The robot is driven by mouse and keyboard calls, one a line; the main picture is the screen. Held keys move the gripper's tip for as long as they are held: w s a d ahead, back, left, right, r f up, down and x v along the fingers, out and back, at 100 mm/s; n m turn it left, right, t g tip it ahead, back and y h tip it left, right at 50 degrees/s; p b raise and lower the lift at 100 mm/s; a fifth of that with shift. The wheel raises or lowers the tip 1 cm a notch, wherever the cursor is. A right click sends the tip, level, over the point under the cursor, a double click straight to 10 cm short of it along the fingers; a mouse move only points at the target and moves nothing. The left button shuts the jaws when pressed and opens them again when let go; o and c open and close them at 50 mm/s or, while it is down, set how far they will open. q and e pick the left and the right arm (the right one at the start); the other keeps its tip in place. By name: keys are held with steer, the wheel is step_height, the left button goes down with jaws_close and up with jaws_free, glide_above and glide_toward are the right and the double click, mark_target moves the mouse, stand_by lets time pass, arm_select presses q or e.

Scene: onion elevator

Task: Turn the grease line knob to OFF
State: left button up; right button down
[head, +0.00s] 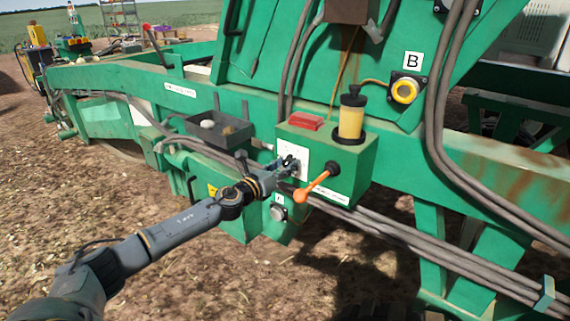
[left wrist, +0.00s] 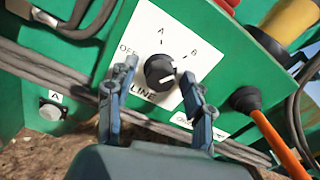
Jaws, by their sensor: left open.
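The grease line knob (left wrist: 160,70) is a round black knob on a white plate (left wrist: 150,28) marked OFF, A, B and LINE. A pale mark shows on its face, but I cannot tell for sure which label it points to. In the head view the plate (head: 291,149) is on the front of a green box, and my gripper hides most of the knob. My left gripper (head: 287,165) is open in front of the plate. In the left wrist view its fingers (left wrist: 158,76) stand on either side of the knob, with gaps between, and the left finger partly covers the OFF label.
An orange-handled lever (head: 316,186) sticks out close to the right of my gripper. A yellow grease reservoir (head: 351,120) and a red block (head: 306,121) stand on the box. A dark tray (head: 232,133) is to the left. Grey hoses run below.

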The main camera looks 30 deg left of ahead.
arm_select(q)
jaws_close()
